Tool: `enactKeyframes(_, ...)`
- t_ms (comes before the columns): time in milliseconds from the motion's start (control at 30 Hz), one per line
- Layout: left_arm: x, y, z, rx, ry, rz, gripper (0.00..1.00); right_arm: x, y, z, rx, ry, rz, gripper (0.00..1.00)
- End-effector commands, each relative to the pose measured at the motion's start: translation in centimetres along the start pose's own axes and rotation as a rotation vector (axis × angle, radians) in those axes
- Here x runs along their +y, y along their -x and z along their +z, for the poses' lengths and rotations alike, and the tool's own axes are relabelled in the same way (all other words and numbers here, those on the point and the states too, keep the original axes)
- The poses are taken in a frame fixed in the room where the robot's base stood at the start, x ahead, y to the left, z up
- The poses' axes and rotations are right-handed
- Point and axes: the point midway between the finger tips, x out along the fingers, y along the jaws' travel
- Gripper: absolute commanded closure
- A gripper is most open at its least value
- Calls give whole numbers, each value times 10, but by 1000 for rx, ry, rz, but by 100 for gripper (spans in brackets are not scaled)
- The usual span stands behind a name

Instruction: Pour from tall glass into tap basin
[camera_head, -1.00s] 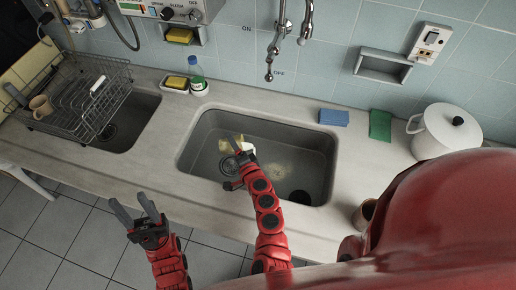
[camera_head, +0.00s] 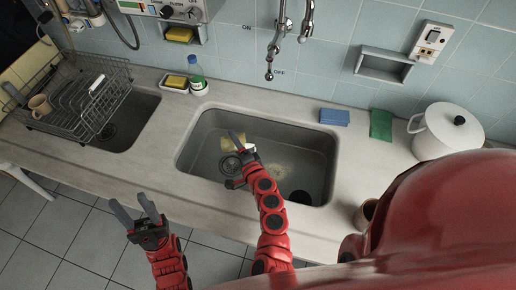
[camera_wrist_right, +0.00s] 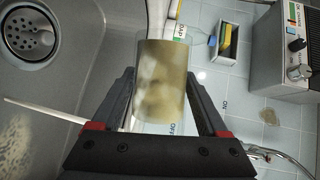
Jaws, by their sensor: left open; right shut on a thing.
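The tall glass (camera_wrist_right: 163,85) is between the fingers of my right gripper in the right wrist view; it is see-through with a cloudy brownish tint. In the head view a pale yellowish part of it (camera_head: 226,144) shows by the fingers, small and partly hidden. My right gripper (camera_head: 237,144) is shut on the glass over the tap basin (camera_head: 314,150), near its left part. I cannot tell how far the glass is tilted. My left gripper (camera_head: 134,214) is open and empty in front of the counter, over the floor.
The tap (camera_head: 273,48) hangs above the basin's back edge. A dish rack (camera_head: 75,92) stands at the left by a second basin. A green-labelled bottle (camera_head: 197,80) and a sponge dish (camera_head: 175,85) stand behind.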

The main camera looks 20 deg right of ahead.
Motion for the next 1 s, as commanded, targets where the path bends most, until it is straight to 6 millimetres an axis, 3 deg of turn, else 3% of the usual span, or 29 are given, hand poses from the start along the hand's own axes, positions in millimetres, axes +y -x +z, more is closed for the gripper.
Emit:
enactKeyframes(800,1,12,2,0,0,0,50,-5,1,-3,-9,-82,-35,94)
enactKeyframes(867,0,1,0,0,0,0,50,-9,1,0,-10,-48,-20,94)
enactKeyframes(900,-1,-19,-3,0,0,0,50,-12,1,4,-4,38,18,94)
enactKeyframes(967,-1,-20,-3,1,0,0,50,2,-8,20,12,190,69,94)
enactKeyframes(1000,-2,-40,-7,0,0,0,50,-8,-7,18,29,261,100,94)
